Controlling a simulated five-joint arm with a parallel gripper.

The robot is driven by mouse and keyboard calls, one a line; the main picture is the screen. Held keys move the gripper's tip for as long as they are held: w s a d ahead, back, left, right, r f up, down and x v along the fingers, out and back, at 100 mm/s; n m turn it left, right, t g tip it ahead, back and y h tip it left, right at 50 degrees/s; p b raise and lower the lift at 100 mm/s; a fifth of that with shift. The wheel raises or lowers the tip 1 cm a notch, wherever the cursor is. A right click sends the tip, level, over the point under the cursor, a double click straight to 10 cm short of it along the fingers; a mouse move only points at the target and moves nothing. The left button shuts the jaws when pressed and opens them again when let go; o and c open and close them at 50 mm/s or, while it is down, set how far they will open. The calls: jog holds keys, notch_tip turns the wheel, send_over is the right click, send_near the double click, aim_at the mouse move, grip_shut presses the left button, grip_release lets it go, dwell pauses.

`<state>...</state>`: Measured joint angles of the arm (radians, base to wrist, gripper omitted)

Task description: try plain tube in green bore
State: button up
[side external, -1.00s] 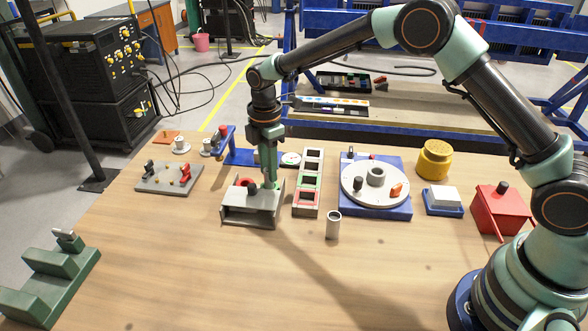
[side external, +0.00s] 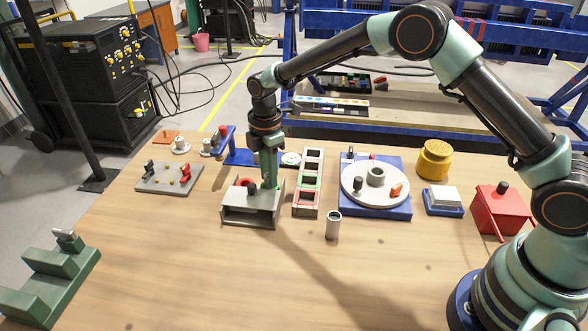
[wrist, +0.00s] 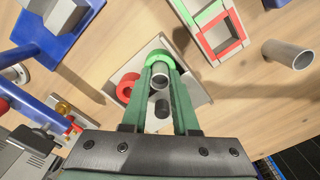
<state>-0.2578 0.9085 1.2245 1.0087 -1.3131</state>
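My gripper (side external: 269,185) points down over the right part of a grey box-shaped stand (side external: 248,212). In the wrist view its two fingers (wrist: 161,70) are closed on a grey metal tube (wrist: 160,79), whose open near end shows between them. The green bore's ring (wrist: 161,57) lies at the fingertips, in line with the tube. The tube's lower end is hidden, so I cannot tell how deep it sits. Another grey tube (side external: 333,225) stands upright on the table to the right and also shows in the wrist view (wrist: 290,55).
The stand also has a red ring (wrist: 127,86) and a black knob (wrist: 162,108). A frame with red and green windows (side external: 307,184) stands just right of it. The blue-based turntable (side external: 376,202) is farther right. The table's front middle is clear.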

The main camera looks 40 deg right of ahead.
jog(key=o, duration=0.5)
jog(key=s+d+r+m+t, duration=0.1)
jog(key=s+d+r+m, duration=0.1)
jog(key=r, duration=0.7)
jog(key=s+d+r+m, duration=0.2)
jog(key=r, duration=0.8)
jog(key=s+d+m+t, duration=0.1)
jog(key=s+d+m, duration=0.2)
jog(key=s, duration=0.3)
jog(key=s+d+m+t, duration=0.2)
jog(key=s+d+m, duration=0.1)
jog(key=s+m, duration=0.3)
jog(key=s+d+r+m+t, duration=0.1)
jog(key=s+d+m, duration=0.2)
jog(key=s+m, duration=0.2)
jog(key=shift+s+d+t, duration=0.2)
jog(key=shift+s+t, duration=0.1)
jog(key=shift+s, duration=0.4)
